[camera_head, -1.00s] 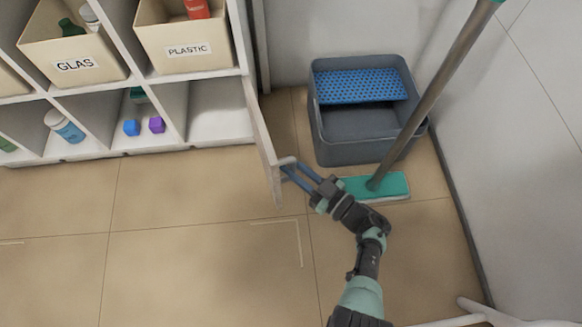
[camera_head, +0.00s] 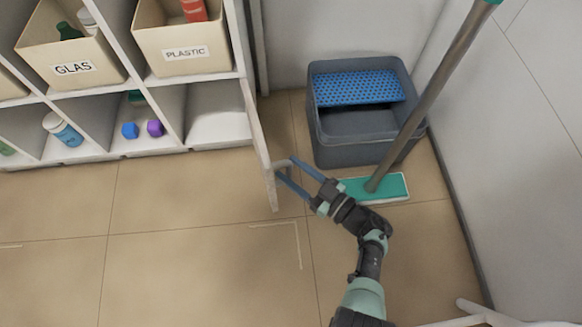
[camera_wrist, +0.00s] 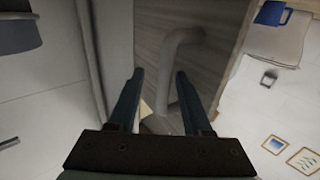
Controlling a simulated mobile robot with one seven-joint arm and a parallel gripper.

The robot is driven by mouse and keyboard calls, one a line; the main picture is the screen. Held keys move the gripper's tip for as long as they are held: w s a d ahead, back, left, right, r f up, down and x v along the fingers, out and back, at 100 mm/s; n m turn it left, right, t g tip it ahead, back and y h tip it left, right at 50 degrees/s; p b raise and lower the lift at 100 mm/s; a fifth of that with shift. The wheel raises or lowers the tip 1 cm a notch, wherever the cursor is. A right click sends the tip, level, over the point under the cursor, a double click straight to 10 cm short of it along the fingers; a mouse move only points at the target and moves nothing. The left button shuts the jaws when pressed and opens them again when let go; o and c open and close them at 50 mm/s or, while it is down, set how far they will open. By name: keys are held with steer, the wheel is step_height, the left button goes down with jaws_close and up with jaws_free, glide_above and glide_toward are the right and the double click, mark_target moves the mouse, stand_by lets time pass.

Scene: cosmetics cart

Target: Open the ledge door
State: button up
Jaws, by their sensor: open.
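The ledge door (camera_head: 262,150) stands swung out from the lower right compartment of the white shelf, seen almost edge-on. Its pale handle (camera_head: 281,163) is on the face toward the mop. My gripper (camera_head: 285,168) is open at the handle, one blue finger on each side of it. In the wrist view, the curved grey handle (camera_wrist: 181,45) rises from the grey-brown door panel (camera_wrist: 222,40), and my gripper (camera_wrist: 159,77) has its fingers spread around the bar without clamping it. The compartment (camera_head: 218,112) behind the door looks empty.
A grey bucket (camera_head: 360,150) with a blue perforated insert and a mop with a green head (camera_head: 385,187) stand right of the door. Shelf bins labelled GLAS (camera_head: 73,68) and PLASTIC (camera_head: 185,53) are at upper left. The floor in front (camera_head: 190,240) is clear.

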steer(key=v, duration=1.2)
steer(key=shift+d, duration=0.15)
steer(key=shift+s, duration=0.1)
